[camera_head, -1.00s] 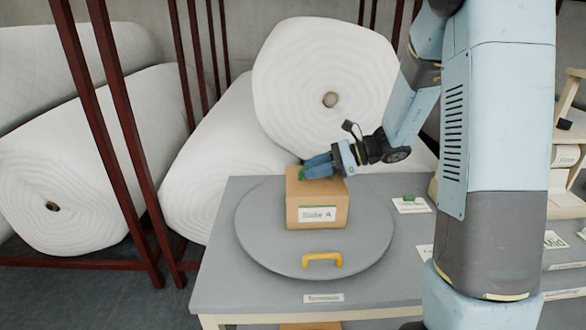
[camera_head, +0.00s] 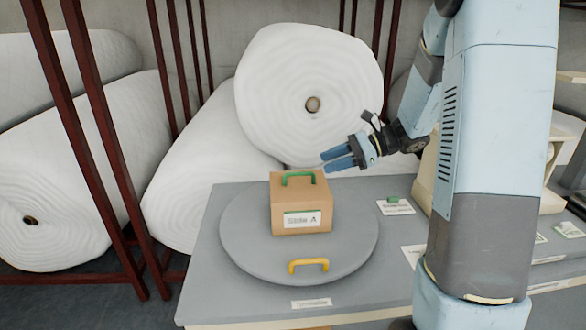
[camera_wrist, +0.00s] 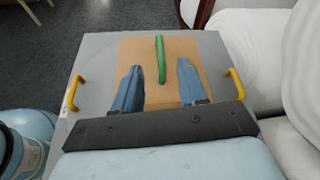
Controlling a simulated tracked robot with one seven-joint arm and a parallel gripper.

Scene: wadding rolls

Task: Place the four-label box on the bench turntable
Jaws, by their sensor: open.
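The cardboard box (camera_head: 290,207) stands upright on the round grey turntable (camera_head: 245,246), a little toward its back. Its front label reads "Side A", and a green handle (camera_head: 299,178) is on top. Its other sides are hidden in the head view. My gripper (camera_head: 330,162) is open and empty, up and to the right of the box, apart from the handle. In the wrist view, the fingers of my gripper (camera_wrist: 160,88) are spread, with the green handle (camera_wrist: 160,58) and box top (camera_wrist: 150,93) beyond them. A yellow handle (camera_head: 309,265) is at the turntable's front.
The turntable is on a grey bench (camera_head: 215,300) with a label (camera_head: 311,303) at its front edge. Small cards (camera_head: 395,207) lie to the right. Large white rolls (camera_head: 310,90) and dark red posts (camera_head: 90,140) stand behind and left.

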